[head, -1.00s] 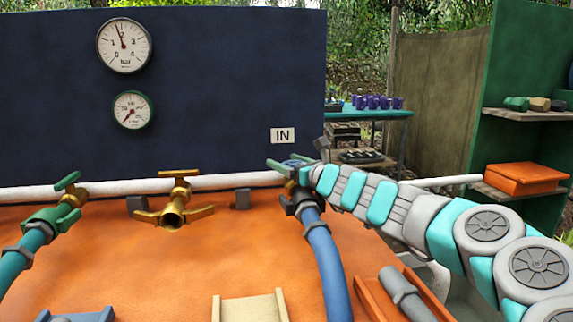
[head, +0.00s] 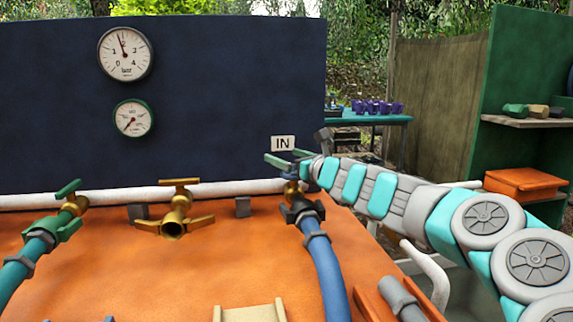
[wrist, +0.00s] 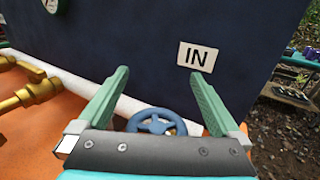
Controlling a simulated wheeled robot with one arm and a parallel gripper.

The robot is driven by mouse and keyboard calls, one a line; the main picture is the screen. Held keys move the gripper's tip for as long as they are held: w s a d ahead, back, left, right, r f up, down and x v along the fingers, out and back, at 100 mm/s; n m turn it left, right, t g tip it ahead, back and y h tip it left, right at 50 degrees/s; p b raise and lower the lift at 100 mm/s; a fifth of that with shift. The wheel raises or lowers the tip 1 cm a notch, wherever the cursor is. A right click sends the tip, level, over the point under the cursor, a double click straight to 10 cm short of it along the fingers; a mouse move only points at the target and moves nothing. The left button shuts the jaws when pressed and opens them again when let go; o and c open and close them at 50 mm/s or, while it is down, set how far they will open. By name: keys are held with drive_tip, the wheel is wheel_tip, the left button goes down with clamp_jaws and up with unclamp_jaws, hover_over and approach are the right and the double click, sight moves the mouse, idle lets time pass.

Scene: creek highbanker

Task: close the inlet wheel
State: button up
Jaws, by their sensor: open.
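The inlet wheel (wrist: 157,122) is a small blue spoked handwheel below the IN sign (wrist: 198,57). In the wrist view it lies low between the bases of my green fingers, its lower edge close to the gripper's dark front bar. My gripper (wrist: 160,75) is open, with a finger on each side of the wheel and nothing held. In the head view my gripper (head: 278,158) is just below the IN sign (head: 283,143), above the dark valve body (head: 300,207) with the blue hose (head: 326,268). There the gripper mostly hides the wheel.
A dark blue panel (head: 220,90) with two gauges stands behind. A brass tap (head: 174,210) and a green-handled valve (head: 62,222) stand to the left on the orange deck (head: 240,270). A white pipe (head: 110,195) runs along the panel's base.

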drive_tip(key=s+d, duration=0.1)
drive_tip(key=s, duration=0.4)
drive_tip(key=s+d+r, duration=0.1)
drive_tip(key=s+d, duration=0.1)
drive_tip(key=s, duration=0.3)
drive_tip(key=s+d, duration=0.1)
drive_tip(key=s, duration=0.4)
drive_tip(key=shift+s+d+r+b, duration=0.1)
drive_tip(key=shift+d+r+b, duration=0.05)
drive_tip(key=shift+d+b, duration=0.15)
